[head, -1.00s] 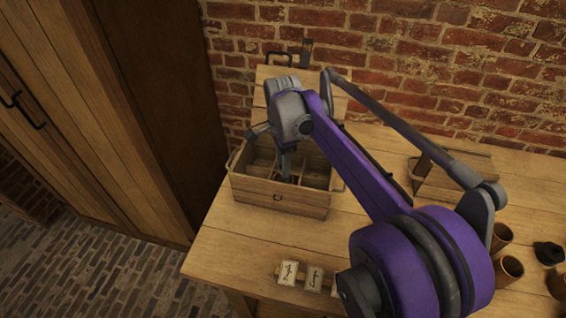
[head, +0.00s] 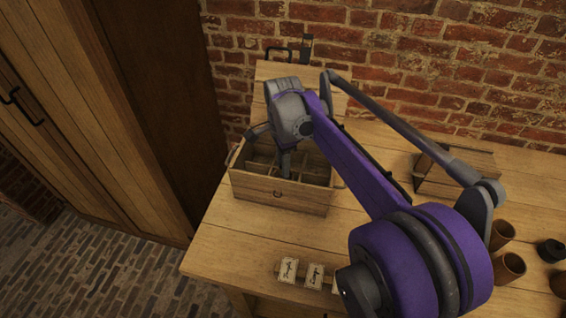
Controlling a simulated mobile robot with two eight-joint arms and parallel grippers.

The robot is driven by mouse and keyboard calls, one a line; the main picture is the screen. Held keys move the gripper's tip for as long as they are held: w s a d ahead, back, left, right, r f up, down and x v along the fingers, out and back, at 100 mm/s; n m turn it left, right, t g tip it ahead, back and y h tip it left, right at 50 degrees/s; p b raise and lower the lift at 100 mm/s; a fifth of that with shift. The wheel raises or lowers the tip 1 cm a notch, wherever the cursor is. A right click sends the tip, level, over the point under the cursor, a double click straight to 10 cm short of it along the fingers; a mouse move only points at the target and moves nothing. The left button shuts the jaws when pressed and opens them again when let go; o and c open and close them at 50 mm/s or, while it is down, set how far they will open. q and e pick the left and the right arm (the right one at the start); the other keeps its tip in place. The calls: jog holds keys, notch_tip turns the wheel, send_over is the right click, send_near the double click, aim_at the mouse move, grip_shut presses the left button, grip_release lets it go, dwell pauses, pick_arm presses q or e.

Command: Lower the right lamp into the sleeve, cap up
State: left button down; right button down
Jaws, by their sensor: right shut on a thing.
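My right gripper (head: 272,148) points down into the wooden crate (head: 276,193), which is divided into compartments. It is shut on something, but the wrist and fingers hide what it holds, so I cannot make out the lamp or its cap. I cannot tell which compartment it is over. Several brown cups (head: 507,268) stand at the right of the bench; I cannot tell whether one of them is the sleeve. My left gripper is not in view.
The crate's open lid (head: 263,97) stands up behind it by the brick wall. Small paper labels (head: 287,270) are at the bench's front edge. A wooden stand (head: 450,178) and a dark cup (head: 551,251) are at the right. The bench front left is clear.

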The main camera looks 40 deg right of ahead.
jog(key=shift+f+b, duration=0.55)
jog(key=shift+f, duration=0.35)
dwell(0.4)
jog(key=shift+c, duration=2.2)
grip_release()
notch_tip(320, 180, up, 11)
jog(key=p, duration=0.1)
jog(key=shift+a, duration=0.1)
